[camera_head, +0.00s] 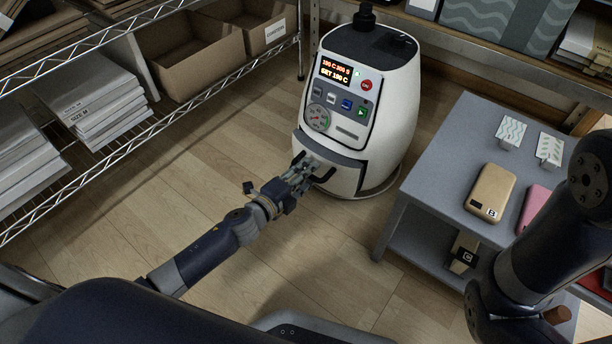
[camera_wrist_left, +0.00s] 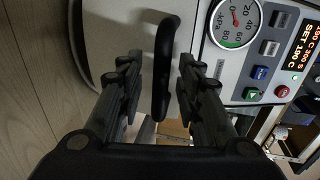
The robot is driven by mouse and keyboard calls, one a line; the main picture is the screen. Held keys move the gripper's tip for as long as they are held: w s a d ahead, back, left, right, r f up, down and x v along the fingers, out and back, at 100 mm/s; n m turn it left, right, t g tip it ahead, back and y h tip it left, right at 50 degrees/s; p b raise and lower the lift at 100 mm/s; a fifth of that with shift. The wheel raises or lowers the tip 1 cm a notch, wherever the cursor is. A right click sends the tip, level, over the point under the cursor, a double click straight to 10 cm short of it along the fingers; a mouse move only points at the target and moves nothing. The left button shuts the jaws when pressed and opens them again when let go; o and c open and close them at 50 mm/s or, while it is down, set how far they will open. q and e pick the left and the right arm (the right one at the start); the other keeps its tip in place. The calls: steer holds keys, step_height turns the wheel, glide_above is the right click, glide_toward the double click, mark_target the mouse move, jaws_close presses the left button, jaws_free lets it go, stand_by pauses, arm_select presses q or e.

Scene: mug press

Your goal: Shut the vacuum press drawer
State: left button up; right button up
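The vacuum press (camera_head: 394,83) is a rounded white machine on the floor with a lit panel on its front. Its drawer (camera_head: 346,182) is low on the front, under a dark grey band, with a black bar handle (camera_wrist_left: 162,70). My left gripper (camera_head: 311,172) is at the drawer front and partly hides the handle. In the left wrist view, its two fingers (camera_wrist_left: 160,88) stand open on either side of the handle, with a gap visible on the left. My right gripper is out of view.
A grey side table (camera_head: 440,185) stands right of the press, with a gold phone case (camera_head: 491,192) and a pink one (camera_head: 533,207) on top. A wire shelf (camera_head: 155,128) with boxes runs along the left. Wooden floor (camera_head: 215,155) is clear between shelf and press.

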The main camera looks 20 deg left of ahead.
mark_target(318, 162)
arm_select(q)
steer(key=shift+w, duration=0.2)
jaws_close()
steer(key=shift+r+x, duration=0.2)
steer(key=shift+x, duration=0.7)
steer(key=shift+r+x, duration=0.2)
steer(key=shift+x, duration=0.75)
jaws_free()
